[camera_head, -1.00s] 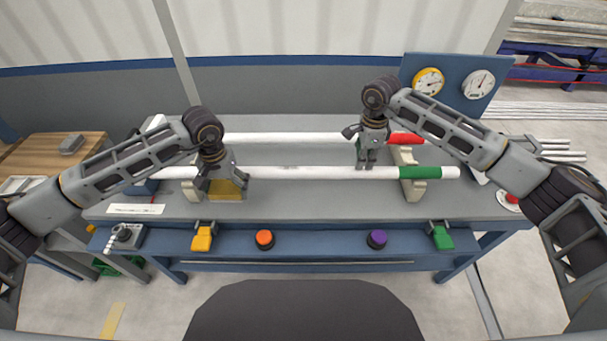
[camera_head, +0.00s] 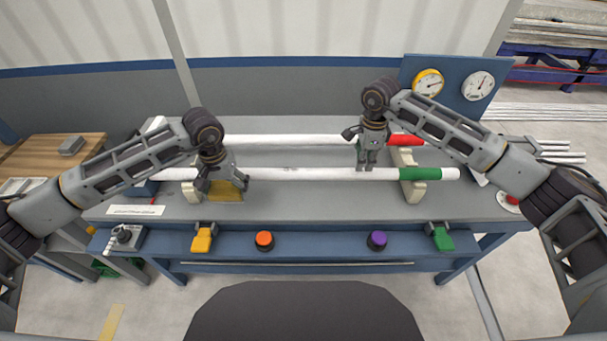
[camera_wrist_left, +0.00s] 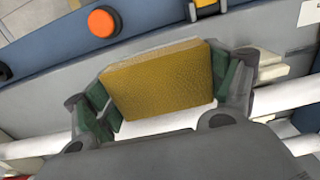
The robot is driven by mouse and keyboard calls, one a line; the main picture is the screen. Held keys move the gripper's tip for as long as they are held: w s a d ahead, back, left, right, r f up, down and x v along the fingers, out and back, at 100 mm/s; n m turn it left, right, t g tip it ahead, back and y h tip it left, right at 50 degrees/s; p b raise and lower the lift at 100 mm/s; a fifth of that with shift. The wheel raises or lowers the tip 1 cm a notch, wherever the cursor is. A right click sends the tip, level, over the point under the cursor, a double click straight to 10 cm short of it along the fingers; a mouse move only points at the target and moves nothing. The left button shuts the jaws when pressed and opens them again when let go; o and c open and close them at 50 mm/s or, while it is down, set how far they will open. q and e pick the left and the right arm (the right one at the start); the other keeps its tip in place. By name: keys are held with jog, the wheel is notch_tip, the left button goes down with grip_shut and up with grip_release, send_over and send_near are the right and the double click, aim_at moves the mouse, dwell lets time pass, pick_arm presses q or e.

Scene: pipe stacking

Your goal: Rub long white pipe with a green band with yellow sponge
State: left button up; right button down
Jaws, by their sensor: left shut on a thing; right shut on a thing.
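The long white pipe with a green band (camera_head: 300,174) lies across cream supports in the front row on the bench. Its green band (camera_head: 420,174) is near the right end. My left gripper (camera_head: 227,186) is shut on the yellow sponge (camera_head: 226,194) near the pipe's left part. In the left wrist view the sponge (camera_wrist_left: 158,80) sits between the green finger pads, beside the pipe (camera_wrist_left: 160,125); whether it touches the pipe is unclear. My right gripper (camera_head: 366,162) points down at the pipe, left of the green band, and is shut on it.
A white pipe with a red band (camera_head: 290,140) lies behind, parallel. A gauge panel (camera_head: 455,84) stands at the back right. The bench front carries an orange button (camera_head: 264,239), a purple button (camera_head: 377,239), and yellow (camera_head: 202,239) and green (camera_head: 440,237) clamps.

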pick_arm(q)
jog(key=shift+f+b, duration=0.65)
pick_arm(e)
jog(key=shift+f, duration=0.9)
dwell(0.5)
dwell(0.4)
